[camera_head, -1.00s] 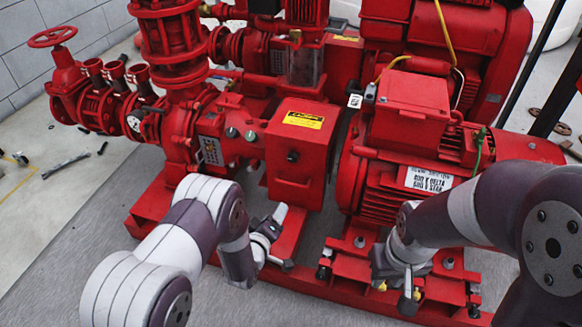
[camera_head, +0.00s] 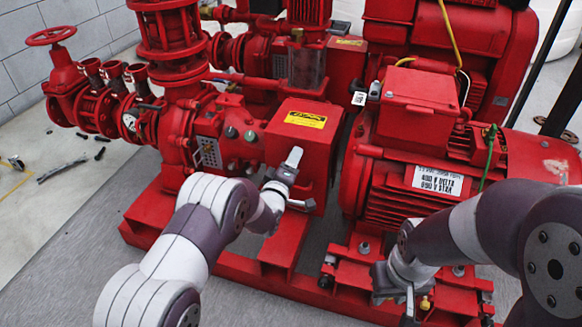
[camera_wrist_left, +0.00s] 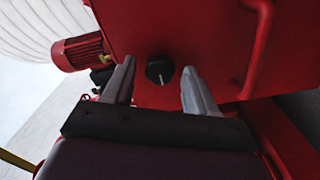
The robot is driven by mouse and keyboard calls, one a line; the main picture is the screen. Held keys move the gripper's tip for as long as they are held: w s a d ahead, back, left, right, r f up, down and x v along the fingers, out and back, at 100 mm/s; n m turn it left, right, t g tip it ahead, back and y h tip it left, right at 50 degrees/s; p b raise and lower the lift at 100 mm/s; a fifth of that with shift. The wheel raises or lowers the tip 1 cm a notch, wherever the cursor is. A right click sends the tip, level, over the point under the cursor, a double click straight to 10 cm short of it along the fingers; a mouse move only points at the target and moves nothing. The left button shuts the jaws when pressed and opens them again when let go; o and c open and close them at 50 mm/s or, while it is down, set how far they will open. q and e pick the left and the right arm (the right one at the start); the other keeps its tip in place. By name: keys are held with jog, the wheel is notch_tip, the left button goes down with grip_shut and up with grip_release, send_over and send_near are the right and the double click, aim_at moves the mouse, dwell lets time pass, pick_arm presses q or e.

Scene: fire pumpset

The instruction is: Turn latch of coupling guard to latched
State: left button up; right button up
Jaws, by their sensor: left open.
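The coupling guard (camera_head: 292,135) is a red box with a yellow label on its sloped top, between the pump and the motor. It also fills much of the left wrist view (camera_wrist_left: 215,50). Its latch, a small black round knob (camera_wrist_left: 159,69) with a pale line on it, shows in the left wrist view. In the head view my left gripper hides the knob. My left gripper (camera_head: 297,181) is open in front of the guard's face, its two fingertips (camera_wrist_left: 158,80) apart on either side of the knob. My right gripper (camera_head: 404,296) hangs low by the motor's base; its fingers are unclear.
The red motor (camera_head: 410,185) stands right of the guard, and the pump with its pipes (camera_head: 180,125) stands left. The red base frame (camera_head: 235,268) runs underneath. Open grey floor (camera_head: 55,250) lies at the front left.

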pick_arm(q)
jog(key=c, duration=1.1)
jog(key=shift+o, duration=0.2)
jog(key=m+p, duration=0.5)
jog(key=m, duration=1.2)
jog(key=shift+s+m, duration=0.1)
jog(key=shift+m, duration=0.2)
jog(key=shift+f, duration=0.1)
jog(key=o, duration=1.1)
jog(key=shift+c, duration=0.2)
